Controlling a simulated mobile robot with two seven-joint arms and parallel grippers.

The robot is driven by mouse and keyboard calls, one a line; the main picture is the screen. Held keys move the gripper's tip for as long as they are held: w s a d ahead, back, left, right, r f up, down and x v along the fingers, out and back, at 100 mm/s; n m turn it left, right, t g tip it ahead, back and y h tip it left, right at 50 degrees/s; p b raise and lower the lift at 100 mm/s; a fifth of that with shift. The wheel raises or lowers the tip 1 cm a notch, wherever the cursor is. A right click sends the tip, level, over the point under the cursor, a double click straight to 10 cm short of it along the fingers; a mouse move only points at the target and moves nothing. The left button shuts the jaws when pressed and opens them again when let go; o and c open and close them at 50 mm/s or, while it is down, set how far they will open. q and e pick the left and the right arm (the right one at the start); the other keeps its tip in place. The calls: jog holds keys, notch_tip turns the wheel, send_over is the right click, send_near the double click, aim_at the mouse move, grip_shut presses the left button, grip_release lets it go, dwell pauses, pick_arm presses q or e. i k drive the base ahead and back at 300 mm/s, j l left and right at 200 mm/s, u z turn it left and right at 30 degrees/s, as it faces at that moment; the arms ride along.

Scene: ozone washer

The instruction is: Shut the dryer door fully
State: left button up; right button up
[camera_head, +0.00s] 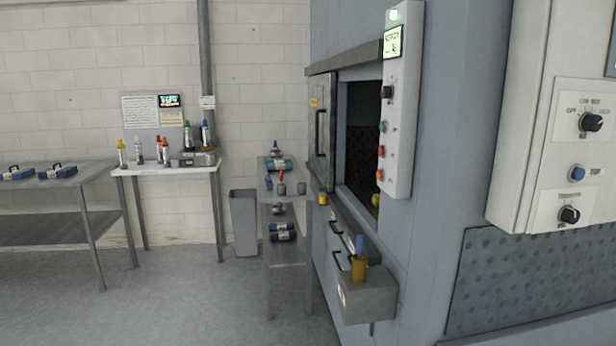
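A large grey machine (442,150) stands right of centre; I take it for the dryer, though no label naming it is readable. Its grey door (321,132) has a dark vertical handle (320,134) and sits at the left side of the front, under a dark top rail (345,62). To the right of the door, a tall dark opening (363,130) into the chamber shows, so the door stands open. A yellowish item (375,204) shows low inside the opening. Neither of my grippers is in view.
A control panel (402,105) with a green lamp borders the opening. A bin (367,295) holding an orange container juts out below. A narrow shelf rack (269,222) stands left of the machine, with a grey waste bin (244,222) behind. Floor at lower left is clear.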

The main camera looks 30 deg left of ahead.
aim_at(321, 87)
jog(key=i+j+u, duration=0.5)
jog(key=i, duration=0.35)
jog(key=i+j+u, duration=0.1)
jog(key=i, duration=0.3)
jog(key=i+j+u, duration=0.15)
jog(key=i, duration=0.25)
jog(key=i+j+u, duration=0.1)
jog(key=i, duration=0.35)
jog(key=k+j, duration=0.05)
jog(key=j, duration=0.05)
